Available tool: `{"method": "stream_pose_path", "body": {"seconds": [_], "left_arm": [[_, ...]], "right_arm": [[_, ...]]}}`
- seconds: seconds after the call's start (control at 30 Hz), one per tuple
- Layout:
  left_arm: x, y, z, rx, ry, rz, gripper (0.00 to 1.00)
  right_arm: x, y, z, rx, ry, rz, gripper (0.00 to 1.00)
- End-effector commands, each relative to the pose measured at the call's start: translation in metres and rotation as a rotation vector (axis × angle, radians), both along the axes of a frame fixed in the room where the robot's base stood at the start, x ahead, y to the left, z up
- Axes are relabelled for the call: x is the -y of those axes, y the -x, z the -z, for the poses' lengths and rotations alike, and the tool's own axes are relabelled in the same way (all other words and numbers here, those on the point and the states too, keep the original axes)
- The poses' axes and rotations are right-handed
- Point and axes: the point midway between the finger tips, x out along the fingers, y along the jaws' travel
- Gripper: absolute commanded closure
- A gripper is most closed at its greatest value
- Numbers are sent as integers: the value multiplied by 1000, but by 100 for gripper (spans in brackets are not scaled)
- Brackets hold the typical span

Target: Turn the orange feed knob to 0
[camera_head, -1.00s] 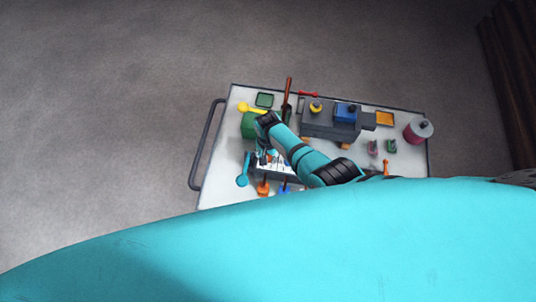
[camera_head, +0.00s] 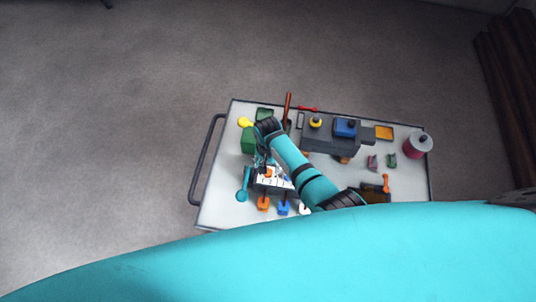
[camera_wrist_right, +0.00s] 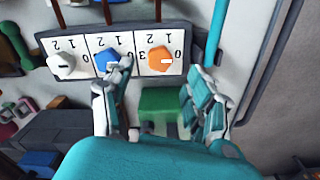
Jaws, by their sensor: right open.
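The orange feed knob (camera_wrist_right: 160,59) sits on a white dial panel (camera_wrist_right: 135,43) with printed digits, beside a blue knob (camera_wrist_right: 107,60) and a white knob (camera_wrist_right: 62,64). Its pale pointer mark lies roughly sideways in the right wrist view; I cannot tell which digit it marks. The knob also shows small in the head view (camera_head: 268,172). My right gripper (camera_wrist_right: 158,82) is open, with its fingers spread on either side below the orange knob. The left finger overlaps the blue knob in the picture; contact is unclear. My left gripper is out of view.
The panel stands on a pale cart top (camera_head: 222,205) with a dark handle (camera_head: 203,160) at its left. A green block (camera_wrist_right: 163,103) lies below the knobs in the wrist view. A teal lever (camera_head: 243,185) stands left of the panel. Orange, blue and white pieces sit in front.

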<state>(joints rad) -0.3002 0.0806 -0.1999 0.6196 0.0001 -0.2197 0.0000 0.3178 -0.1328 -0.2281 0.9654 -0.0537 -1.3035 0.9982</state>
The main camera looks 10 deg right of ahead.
Motion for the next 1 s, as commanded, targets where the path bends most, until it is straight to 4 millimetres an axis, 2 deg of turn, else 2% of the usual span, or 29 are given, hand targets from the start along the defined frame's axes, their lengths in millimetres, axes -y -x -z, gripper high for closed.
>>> {"method": "stream_pose_path", "body": {"seconds": [0.2, 0.4, 1.0], "left_arm": [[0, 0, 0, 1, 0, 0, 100], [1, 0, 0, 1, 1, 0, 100], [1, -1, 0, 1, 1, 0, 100]], "right_arm": [[0, -1, -43, 3, -1, 1, 43], [0, 0, -66, 1, 0, 0, 43], [0, 0, -71, 0, 0, 0, 43]]}}
